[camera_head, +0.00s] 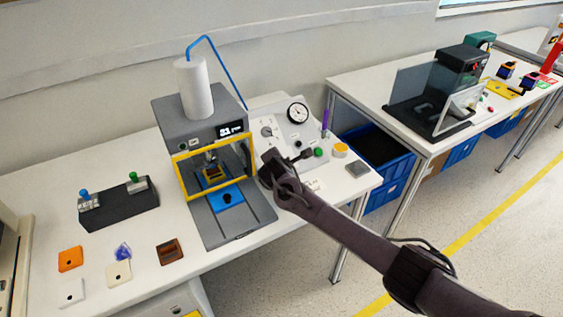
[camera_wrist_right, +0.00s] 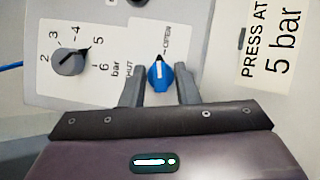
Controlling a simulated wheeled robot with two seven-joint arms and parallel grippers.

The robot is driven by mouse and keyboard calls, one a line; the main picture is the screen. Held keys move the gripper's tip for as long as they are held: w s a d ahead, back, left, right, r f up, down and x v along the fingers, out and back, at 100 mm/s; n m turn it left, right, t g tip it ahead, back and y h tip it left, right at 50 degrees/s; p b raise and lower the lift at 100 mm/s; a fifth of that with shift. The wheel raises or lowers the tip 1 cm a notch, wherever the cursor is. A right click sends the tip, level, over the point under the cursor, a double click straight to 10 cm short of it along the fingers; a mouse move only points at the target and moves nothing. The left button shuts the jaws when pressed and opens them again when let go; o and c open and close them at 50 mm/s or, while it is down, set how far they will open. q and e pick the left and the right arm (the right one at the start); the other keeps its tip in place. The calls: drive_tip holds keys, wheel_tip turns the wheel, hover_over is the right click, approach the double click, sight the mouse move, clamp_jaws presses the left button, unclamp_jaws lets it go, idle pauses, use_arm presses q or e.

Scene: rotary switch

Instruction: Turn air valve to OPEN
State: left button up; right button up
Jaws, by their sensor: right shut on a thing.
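The air valve is a blue knob (camera_wrist_right: 160,77) on the light grey panel (camera_head: 291,129), seen in the right wrist view. My right gripper (camera_wrist_right: 160,88) is shut on it, with one dark finger on each side. The knob's white mark runs nearly straight up in that view, toward the OPEN label (camera_wrist_right: 167,36). The SHUT label (camera_wrist_right: 130,72) is to its left, partly hidden by a finger. In the head view my right gripper (camera_head: 289,160) is at the panel's front and hides the valve. My left gripper is not in view.
A dial knob with a bar scale (camera_wrist_right: 70,61) is left of the valve, and a "PRESS AT 5 bar" sign (camera_wrist_right: 272,45) right of it. The press (camera_head: 203,128) with its yellow frame stands close left of my gripper. A green button (camera_head: 319,152) is close right.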

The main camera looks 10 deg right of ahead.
drive_tip(key=shift+m+g+h+p, duration=0.3)
drive_tip(key=shift+m+g+p, duration=0.15)
drive_tip(key=shift+m, duration=0.75)
drive_tip(key=o, duration=0.6)
drive_tip(key=shift+o, duration=0.2)
drive_tip(key=shift+r, duration=0.1)
drive_tip(key=v, duration=0.7)
drive_tip(key=shift+s+r, duration=0.2)
drive_tip(key=shift+s, duration=0.05)
drive_tip(key=shift+a, duration=0.15)
